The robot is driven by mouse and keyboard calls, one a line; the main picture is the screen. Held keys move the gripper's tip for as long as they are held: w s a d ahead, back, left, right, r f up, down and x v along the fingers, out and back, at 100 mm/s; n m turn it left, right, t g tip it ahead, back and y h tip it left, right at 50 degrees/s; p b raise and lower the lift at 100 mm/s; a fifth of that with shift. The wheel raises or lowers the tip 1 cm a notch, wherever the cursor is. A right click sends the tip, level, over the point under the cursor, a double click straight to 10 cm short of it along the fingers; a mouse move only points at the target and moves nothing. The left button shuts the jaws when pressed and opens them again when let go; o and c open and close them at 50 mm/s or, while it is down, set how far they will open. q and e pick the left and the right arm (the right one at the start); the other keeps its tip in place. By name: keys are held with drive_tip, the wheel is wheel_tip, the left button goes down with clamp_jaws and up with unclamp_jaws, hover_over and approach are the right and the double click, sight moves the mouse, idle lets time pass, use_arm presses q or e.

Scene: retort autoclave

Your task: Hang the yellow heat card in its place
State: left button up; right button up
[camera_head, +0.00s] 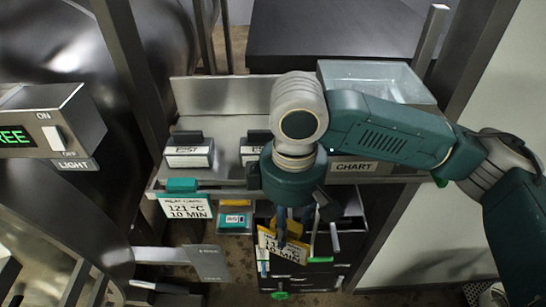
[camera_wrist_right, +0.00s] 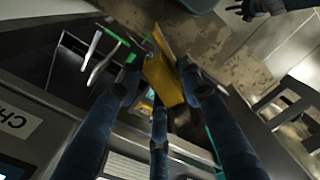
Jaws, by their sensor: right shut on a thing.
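My right gripper (camera_head: 283,228) points down in front of the shelf edge, shut on the yellow heat card (camera_head: 284,248). The card hangs tilted below the fingers; its dark print reads partly "10 MIN", and the fingers hide some of it. In the right wrist view the yellow card (camera_wrist_right: 162,82) sits between the fingertips. A teal-topped heat card (camera_head: 187,206) reading "121 °C 10 MIN" hangs at the left of the shelf edge. My left gripper is not visible.
A dark holder (camera_head: 313,276) with several upright items stands directly below the held card. A small teal item (camera_head: 235,221) is left of it. On the shelf (camera_head: 228,128) are label blocks (camera_head: 189,152) and a clear bin (camera_head: 375,80) above a "CHART" label (camera_head: 357,167). A vessel is at left.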

use_arm(q)
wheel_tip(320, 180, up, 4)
drive_tip(key=p, duration=0.3)
use_arm(e)
drive_tip(key=a+r+n, duration=0.4)
drive_tip(key=r+n, duration=0.1)
drive_tip(key=r, duration=0.7)
use_arm(q)
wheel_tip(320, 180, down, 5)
drive_tip(key=b, duration=0.5)
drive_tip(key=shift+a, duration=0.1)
use_arm(e)
drive_tip(key=w+f, duration=0.5)
drive_tip(key=w, duration=0.2)
drive_tip(key=shift+w+d, duration=0.15)
drive_tip(key=shift+d, duration=0.15)
drive_tip(key=shift+f, duration=0.1)
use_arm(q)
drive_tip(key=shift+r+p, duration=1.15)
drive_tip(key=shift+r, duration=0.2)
use_arm(e)
drive_tip(key=shift+f, duration=1.55)
